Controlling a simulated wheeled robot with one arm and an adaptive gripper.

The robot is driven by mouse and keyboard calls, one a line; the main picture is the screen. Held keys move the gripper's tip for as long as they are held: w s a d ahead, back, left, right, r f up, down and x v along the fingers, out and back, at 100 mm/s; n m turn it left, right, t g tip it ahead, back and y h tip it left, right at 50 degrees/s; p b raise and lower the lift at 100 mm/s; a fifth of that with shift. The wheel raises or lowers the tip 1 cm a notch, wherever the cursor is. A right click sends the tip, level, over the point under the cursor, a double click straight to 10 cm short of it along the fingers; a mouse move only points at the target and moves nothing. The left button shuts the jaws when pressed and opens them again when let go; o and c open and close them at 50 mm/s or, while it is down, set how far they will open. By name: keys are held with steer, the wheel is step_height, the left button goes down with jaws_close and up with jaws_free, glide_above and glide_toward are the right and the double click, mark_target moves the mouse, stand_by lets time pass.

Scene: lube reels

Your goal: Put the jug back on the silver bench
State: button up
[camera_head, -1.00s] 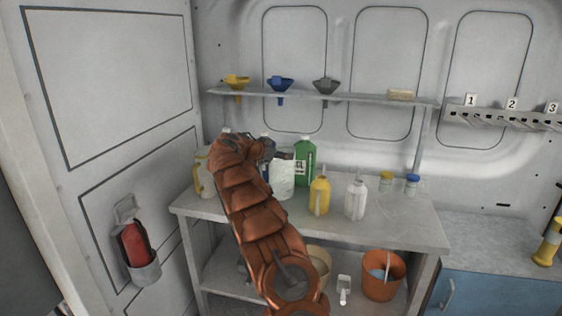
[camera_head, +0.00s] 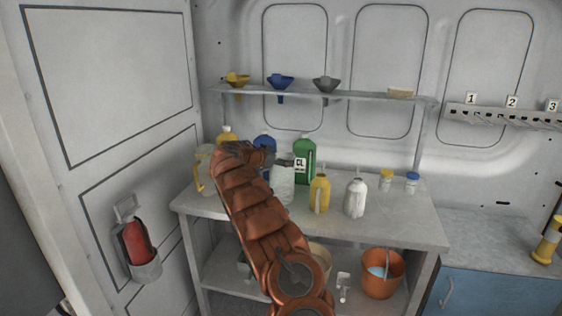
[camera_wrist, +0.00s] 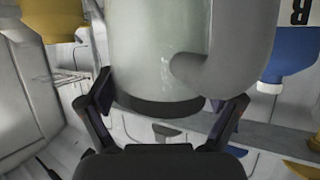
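A pale translucent jug (camera_head: 284,185) appears to stand upright on the grey metal bench (camera_head: 400,226) in the head view, left of the middle. In the wrist view, which looks upside down, the jug (camera_wrist: 155,50) fills the centre with its thick grey handle on the right. My gripper (camera_head: 274,160) is at the jug's upper part. In the wrist view my gripper's fingers (camera_wrist: 172,95) are spread on either side of the jug. The right finger shows a gap from the jug's body; I cannot tell whether the left one touches.
A yellow bottle (camera_head: 319,195) and a white bottle (camera_head: 356,198) stand right of the jug. A green bottle (camera_head: 305,160) and a blue bottle (camera_head: 264,144) stand behind. Another jug (camera_head: 203,172) is at the left. A shelf of funnels (camera_head: 360,97) hangs above. The bench's front right is clear.

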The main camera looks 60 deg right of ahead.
steer(key=shift+o, duration=0.3)
steer(key=b+v, duration=0.4)
steer(key=v, duration=0.8)
stand_by(0.3)
